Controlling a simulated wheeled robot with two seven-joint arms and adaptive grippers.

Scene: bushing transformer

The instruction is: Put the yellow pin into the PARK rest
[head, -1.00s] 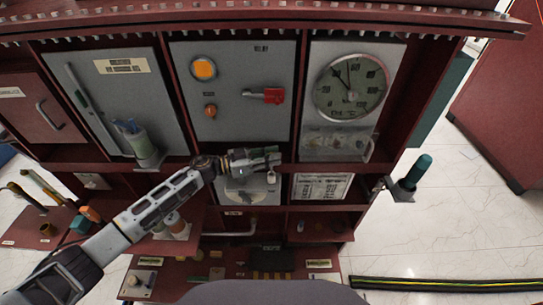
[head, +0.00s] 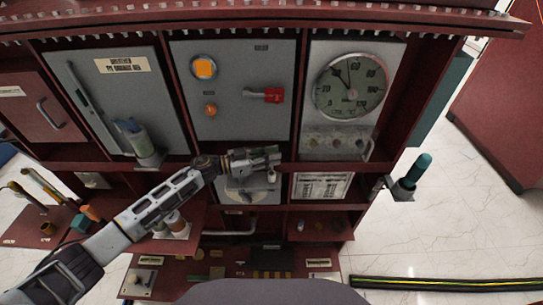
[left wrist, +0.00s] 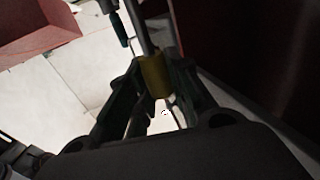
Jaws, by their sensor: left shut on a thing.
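My left gripper (head: 268,158) reaches in from the left and stands in front of the middle of the dark red cabinet, just under the grey panel with the red switch. In the left wrist view its fingers (left wrist: 155,88) are shut on the yellow pin (left wrist: 155,73), seen as a yellow collar on a grey shaft that runs up and away. In the head view the gripper hides most of the pin. I cannot make out a PARK label, so I cannot tell which fitting is the PARK rest. My right gripper is not in view.
A grey plate (head: 250,191) with a dial sits behind and below the gripper. A round gauge (head: 350,86) and a red switch handle (head: 272,95) are above. A teal-handled tool (head: 412,172) stands in a bracket at the right. A lower shelf (head: 205,268) holds small parts.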

